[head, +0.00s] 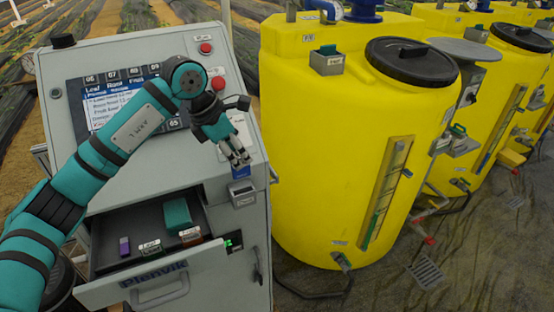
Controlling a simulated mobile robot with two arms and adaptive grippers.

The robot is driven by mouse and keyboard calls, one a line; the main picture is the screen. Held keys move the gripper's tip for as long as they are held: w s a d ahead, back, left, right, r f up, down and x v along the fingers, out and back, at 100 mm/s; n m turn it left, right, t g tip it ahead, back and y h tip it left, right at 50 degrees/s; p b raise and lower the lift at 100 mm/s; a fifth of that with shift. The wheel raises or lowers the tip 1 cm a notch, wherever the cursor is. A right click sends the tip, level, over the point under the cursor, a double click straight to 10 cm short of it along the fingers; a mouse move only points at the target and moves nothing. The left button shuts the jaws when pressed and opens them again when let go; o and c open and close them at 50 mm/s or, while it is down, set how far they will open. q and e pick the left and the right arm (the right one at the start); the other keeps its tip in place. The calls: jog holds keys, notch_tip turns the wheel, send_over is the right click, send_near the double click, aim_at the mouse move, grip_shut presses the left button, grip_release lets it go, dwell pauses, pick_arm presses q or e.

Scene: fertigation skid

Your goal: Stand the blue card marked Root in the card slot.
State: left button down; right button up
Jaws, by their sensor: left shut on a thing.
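My left gripper (240,161) reaches in from the left across the cabinet front, its fingers pointing down. It is shut on a small blue card (241,172), of which only the lower part shows below the fingertips. Any marking on the card is too small to read. The card slot (243,192) is a small grey holder on the cabinet's front right. The card is just above the slot in the picture; I cannot tell whether it touches the slot. My right gripper is not in view.
The grey cabinet (222,268) has an open drawer (101,258) holding a purple piece (124,246), a teal block (178,214) and small labelled holders. Red buttons (218,83) sit beside the screen (110,105). A yellow tank (310,150) stands close on the right.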

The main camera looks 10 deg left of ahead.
aim_at(239, 176)
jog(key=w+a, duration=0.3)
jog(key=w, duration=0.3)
pick_arm(q)
jog(key=f+b, duration=0.1)
jog(key=f, duration=0.2)
jog(key=shift+w+a+f+b, duration=0.1)
jog(key=shift+w+f+b, duration=0.15)
jog(key=shift+b, duration=0.15)
jog(key=shift+f, duration=0.55)
jog(key=shift+f+b, duration=0.75)
jog(key=shift+f, duration=0.2)
jog(key=shift+f+b, duration=0.5)
jog(key=shift+f, duration=0.4)
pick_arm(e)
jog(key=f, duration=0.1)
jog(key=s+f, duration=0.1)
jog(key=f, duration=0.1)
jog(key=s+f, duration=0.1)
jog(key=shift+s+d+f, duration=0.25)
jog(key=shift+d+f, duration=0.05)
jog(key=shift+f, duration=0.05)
